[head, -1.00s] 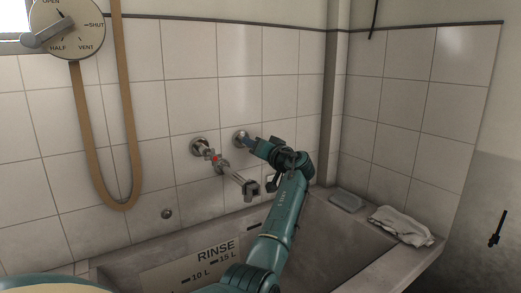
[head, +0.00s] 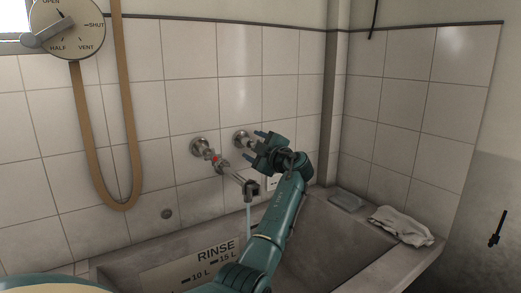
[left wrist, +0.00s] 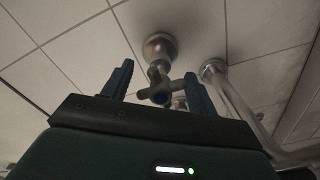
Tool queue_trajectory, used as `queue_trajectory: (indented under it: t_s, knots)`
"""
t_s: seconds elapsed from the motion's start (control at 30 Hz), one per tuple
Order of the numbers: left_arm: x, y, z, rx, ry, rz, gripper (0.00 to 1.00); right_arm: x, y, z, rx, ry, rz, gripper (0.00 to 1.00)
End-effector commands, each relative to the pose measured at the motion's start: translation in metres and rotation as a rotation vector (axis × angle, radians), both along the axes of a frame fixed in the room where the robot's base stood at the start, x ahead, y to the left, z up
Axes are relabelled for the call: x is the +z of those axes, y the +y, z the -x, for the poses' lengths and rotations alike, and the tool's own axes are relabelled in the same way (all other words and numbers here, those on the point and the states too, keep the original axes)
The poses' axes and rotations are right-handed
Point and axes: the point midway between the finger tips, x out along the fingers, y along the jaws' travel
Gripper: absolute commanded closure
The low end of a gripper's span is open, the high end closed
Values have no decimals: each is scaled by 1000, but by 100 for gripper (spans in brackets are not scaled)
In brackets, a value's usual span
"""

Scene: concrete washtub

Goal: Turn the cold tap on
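The cold tap, with a round wall flange (head: 241,139), is on the tiled wall. Its cross handle with a blue centre (left wrist: 160,96) shows in the left wrist view. My left gripper (head: 258,140) is open, just right of the tap in the head view. In the left wrist view its two fingers stand apart (left wrist: 158,85) on either side of the handle, and I see no clear contact. The spout (head: 251,188) runs a thin stream of water (head: 248,218) into the washtub (head: 330,232). My right gripper is not in view.
The tap with a red mark (head: 206,150) is left of the cold tap. A hose (head: 132,150) hangs on the left below a vent dial (head: 68,27). Soap-like grey block (head: 346,200) and white cloth (head: 402,224) lie on the tub's right ledge.

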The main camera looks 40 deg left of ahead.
Motion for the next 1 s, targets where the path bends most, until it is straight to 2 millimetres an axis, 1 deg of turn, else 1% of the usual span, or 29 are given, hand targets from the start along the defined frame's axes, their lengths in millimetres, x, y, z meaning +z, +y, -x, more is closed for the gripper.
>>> queue_trajectory:
  t_s: [0.03,0.1,0.37,1.0]
  knots:
    - [0,0,0,0,1,0,37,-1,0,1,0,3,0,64]
    - [0,0,0,0,1,0,32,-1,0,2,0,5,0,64]
    - [-1,-2,0,-1,2,0,32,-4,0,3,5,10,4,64]
    - [-2,-60,17,-1,1,-1,32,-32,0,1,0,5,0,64]
